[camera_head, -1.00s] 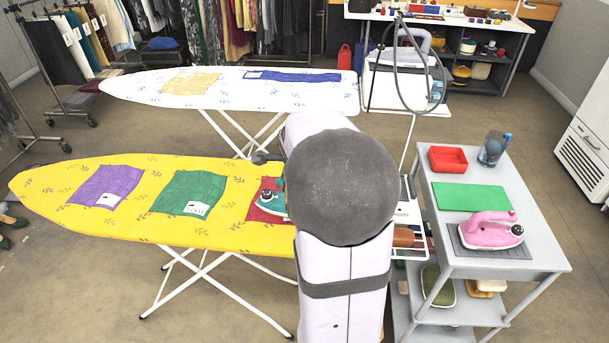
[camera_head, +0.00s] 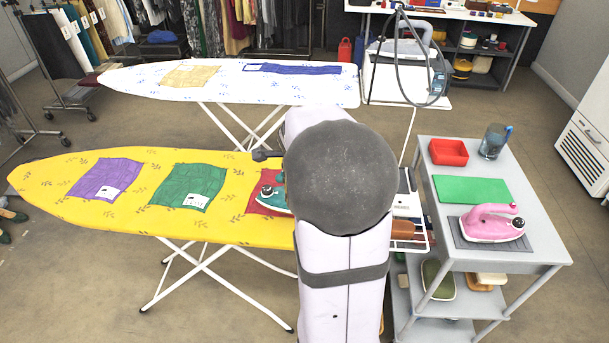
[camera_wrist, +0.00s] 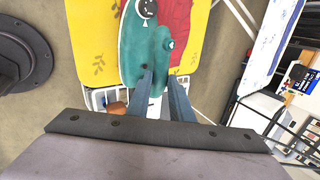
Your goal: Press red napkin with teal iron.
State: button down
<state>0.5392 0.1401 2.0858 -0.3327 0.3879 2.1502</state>
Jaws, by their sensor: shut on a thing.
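The teal iron (camera_head: 275,199) is at the red napkin (camera_head: 255,203) near the right end of the yellow ironing board, its front over the cloth. My arm hides the rest of the iron in the head view. In the wrist view, the teal iron (camera_wrist: 136,50) fills the middle, and the red napkin (camera_wrist: 179,20) shows along its right side. My gripper (camera_wrist: 162,80) is shut on the iron's handle. I cannot tell whether the soleplate touches the cloth or hovers just above it.
The yellow board (camera_head: 40,178) also bears a purple napkin (camera_head: 100,178) and a green napkin (camera_head: 187,187). A white board (camera_head: 130,78) stands behind. A grey cart (camera_head: 545,250) at right holds a pink iron (camera_head: 490,225), a green mat (camera_head: 470,189) and a red tray (camera_head: 448,152).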

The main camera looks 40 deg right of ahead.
jog(key=shift+f+b, duration=1.65)
jog(key=shift+b, duration=0.55)
dwell(0.5)
jog(key=shift+w, duration=0.1)
jog(key=shift+a+f, duration=0.1)
jog(key=shift+a, duration=0.05)
jog(key=shift+w+a+b, duration=0.9)
jog(key=shift+a+b, duration=0.1)
jog(key=shift+b, duration=0.1)
jog(key=shift+w+a, duration=0.1)
jog(key=shift+w, duration=0.05)
jog(key=shift+w+a+b, duration=0.45)
jog(key=shift+b, duration=0.05)
jog(key=shift+w+a, duration=0.45)
jog(key=shift+a, duration=0.05)
jog(key=shift+w+a+b, duration=0.1)
jog(key=shift+w+b, duration=0.05)
jog(key=shift+b, duration=0.2)
